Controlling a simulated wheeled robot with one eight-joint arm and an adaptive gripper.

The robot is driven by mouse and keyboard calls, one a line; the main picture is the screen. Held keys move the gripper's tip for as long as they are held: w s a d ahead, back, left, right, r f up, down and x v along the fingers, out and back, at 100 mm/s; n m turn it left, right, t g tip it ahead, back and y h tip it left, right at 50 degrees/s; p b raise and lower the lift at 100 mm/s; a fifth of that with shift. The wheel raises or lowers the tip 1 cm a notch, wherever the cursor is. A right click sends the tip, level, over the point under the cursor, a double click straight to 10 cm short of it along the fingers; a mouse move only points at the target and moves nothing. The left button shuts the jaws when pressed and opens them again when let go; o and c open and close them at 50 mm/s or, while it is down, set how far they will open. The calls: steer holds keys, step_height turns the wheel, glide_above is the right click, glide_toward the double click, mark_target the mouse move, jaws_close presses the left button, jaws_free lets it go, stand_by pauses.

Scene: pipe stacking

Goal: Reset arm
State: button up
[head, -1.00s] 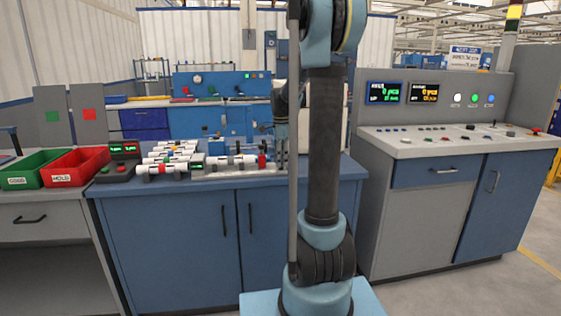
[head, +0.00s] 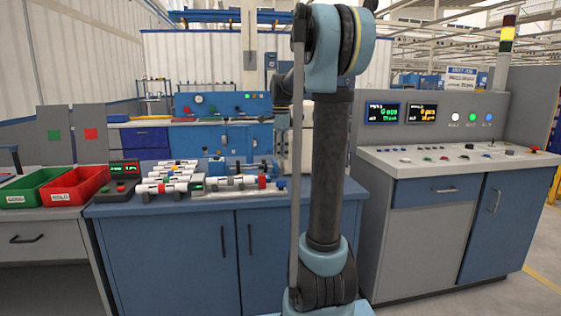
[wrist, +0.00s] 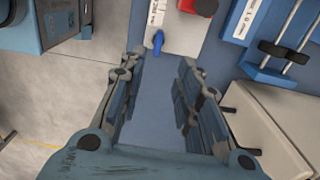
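My arm stands upright in the middle of the head view, its upper joint near the top of the picture. In that view my gripper is mostly hidden behind the arm. In the wrist view my gripper (wrist: 160,85) shows with its two dark blue fingers spread apart. Nothing is between the fingers; a flat blue surface (wrist: 160,105) lies below. White pipes (head: 165,186) with coloured bands lie in a group on the workbench (head: 150,207), left of my arm.
A green bin (head: 20,197) and a red bin (head: 75,191) stand left of the pipes. A control console (head: 430,160) with lit displays stands at the right. In the wrist view, a blue fixture with two rods (wrist: 285,50) is at the upper right.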

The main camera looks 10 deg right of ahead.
steer(key=shift+r, duration=0.1)
steer(key=s+f+n, duration=0.6)
steer(key=s+f, duration=0.1)
steer(key=s, duration=0.4)
steer(key=s+f+n+t, duration=0.1)
steer(key=s+f+n, duration=0.5)
steer(key=s, duration=0.6)
steer(key=s+f+n+t, duration=0.1)
steer(key=s+f+n, duration=0.5)
steer(key=s+f, duration=0.3)
steer(key=s, duration=0.2)
steer(key=shift+s, duration=0.35)
